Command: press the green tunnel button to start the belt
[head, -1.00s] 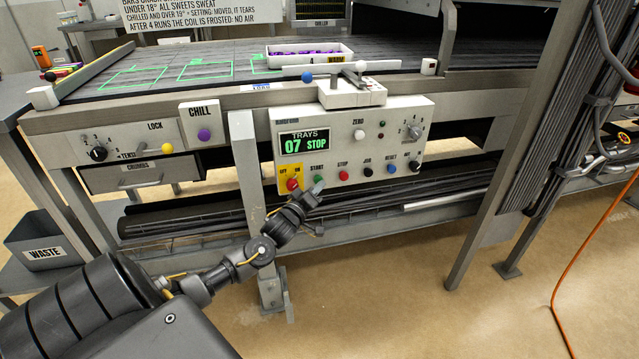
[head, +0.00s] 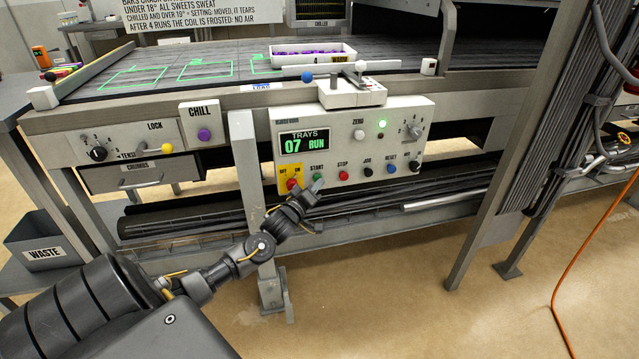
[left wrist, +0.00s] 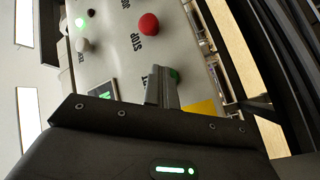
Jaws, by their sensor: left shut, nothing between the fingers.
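The control panel (head: 405,150) stands on the front of the machine, with the green START button (head: 319,179) in its lower row. The display (head: 304,143) reads TRAYS 07 RUN, and a green lamp (head: 382,124) is lit. My left gripper (head: 314,186) is shut and empty, its tip at the START button and partly covering it. In the left wrist view the closed fingers (left wrist: 158,88) overlap the green button (left wrist: 175,75); exact contact is hard to tell. My right gripper is not in view.
A red STOP button (head: 343,176) sits just right of START; a red knob (head: 293,184) on a yellow plate sits just left. A white tray (head: 340,58) of purple pieces rests on the belt (head: 110,75) above. A grey post (head: 247,170) stands left of the panel.

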